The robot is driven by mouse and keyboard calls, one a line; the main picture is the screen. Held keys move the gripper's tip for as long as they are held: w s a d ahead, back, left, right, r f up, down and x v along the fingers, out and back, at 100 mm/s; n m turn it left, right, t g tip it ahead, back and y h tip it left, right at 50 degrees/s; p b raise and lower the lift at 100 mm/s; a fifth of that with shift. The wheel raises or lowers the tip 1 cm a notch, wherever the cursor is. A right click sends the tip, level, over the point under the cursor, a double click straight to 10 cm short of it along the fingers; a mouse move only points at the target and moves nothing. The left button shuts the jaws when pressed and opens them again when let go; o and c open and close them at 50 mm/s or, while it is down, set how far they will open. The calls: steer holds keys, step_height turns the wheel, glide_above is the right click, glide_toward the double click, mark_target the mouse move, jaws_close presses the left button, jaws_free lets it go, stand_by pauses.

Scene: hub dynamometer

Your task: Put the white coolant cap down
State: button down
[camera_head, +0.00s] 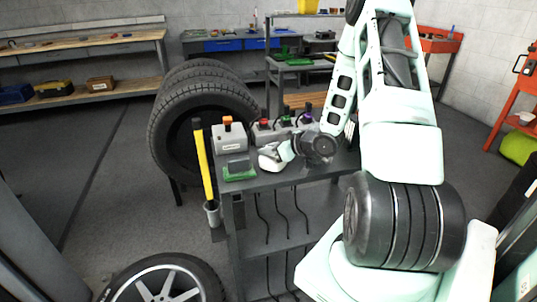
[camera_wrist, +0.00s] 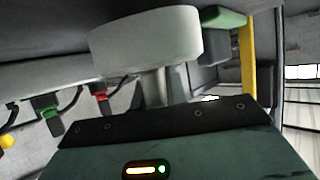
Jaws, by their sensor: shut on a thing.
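The white coolant cap (camera_wrist: 145,42) is a broad pale disc with a narrower stem, large in the wrist view. It also shows in the head view as a small white shape (camera_head: 268,158) over the front part of the dark cart top (camera_head: 290,177). My gripper (camera_head: 281,153) is shut on the cap. In the wrist view its dark edge and housing fill the bottom, and the stem goes down behind them, so the fingertips are hidden. I cannot tell whether the cap touches the cart top.
A green block (camera_head: 240,170) lies left of the cap, by the cart's front left corner. A grey box with an orange top (camera_head: 229,138) stands behind it. Coloured plugs (camera_head: 285,124) line the back. A yellow bar (camera_head: 203,160) rises at the cart's left side. Tyres (camera_head: 200,110) stand further left.

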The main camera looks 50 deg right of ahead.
steer(key=shift+f, duration=0.75)
steer(key=shift+f, duration=0.2)
steer(key=c, duration=1.4)
jaws_free()
steer(key=shift+r, duration=0.1)
